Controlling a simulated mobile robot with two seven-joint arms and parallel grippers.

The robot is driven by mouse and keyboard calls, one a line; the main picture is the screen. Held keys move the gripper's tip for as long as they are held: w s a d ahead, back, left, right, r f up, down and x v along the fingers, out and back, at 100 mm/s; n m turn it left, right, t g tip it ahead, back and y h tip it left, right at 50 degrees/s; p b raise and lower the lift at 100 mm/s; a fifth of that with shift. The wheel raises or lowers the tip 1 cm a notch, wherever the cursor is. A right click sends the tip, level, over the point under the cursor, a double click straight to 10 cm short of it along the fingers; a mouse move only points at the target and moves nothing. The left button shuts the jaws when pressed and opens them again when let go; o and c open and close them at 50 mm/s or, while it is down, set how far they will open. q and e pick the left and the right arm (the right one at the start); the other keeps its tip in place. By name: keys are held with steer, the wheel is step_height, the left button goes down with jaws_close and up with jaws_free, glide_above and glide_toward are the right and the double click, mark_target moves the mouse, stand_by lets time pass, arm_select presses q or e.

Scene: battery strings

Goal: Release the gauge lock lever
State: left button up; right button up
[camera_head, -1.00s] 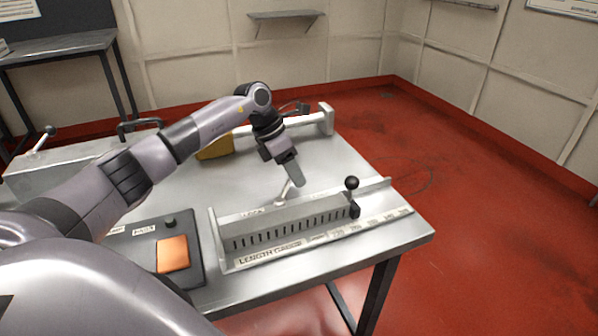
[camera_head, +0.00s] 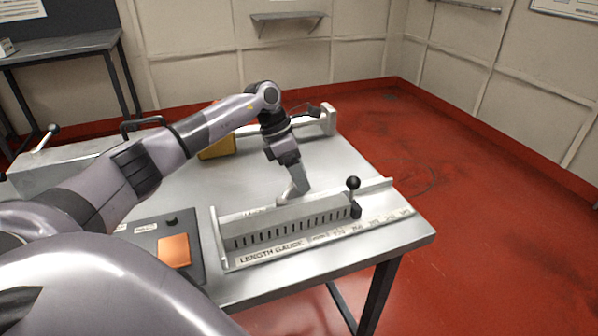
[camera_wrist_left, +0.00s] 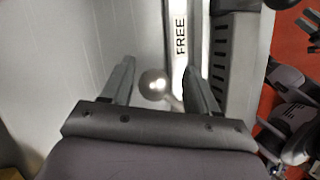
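The length gauge (camera_head: 285,218) is a long metal fixture with a slotted face, at the table's front right. Its lock lever has a silver ball knob (camera_wrist_left: 153,84), seen in the left wrist view, with a short rod running to the gauge side. The word FREE is printed on a pale strip (camera_wrist_left: 180,40) beside it. My left gripper (camera_head: 294,197) is low behind the gauge's back edge and mostly hides the lever in the head view. Its fingers are apart in the wrist view (camera_wrist_left: 162,88), with the knob between them, nearer the left finger. No grip shows. My right gripper is out of view.
A black-knobbed slider (camera_head: 354,190) stands at the gauge's right end. A dark panel with an orange pad (camera_head: 174,251) lies to the left. A yellow block (camera_head: 217,148) and a metal fixture (camera_head: 328,120) are behind the arm. The tabletop (camera_head: 345,160) is clear at right.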

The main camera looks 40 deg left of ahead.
arm_select(q)
steer(key=shift+r, duration=0.1)
steer(key=v, duration=0.7)
stand_by(0.7)
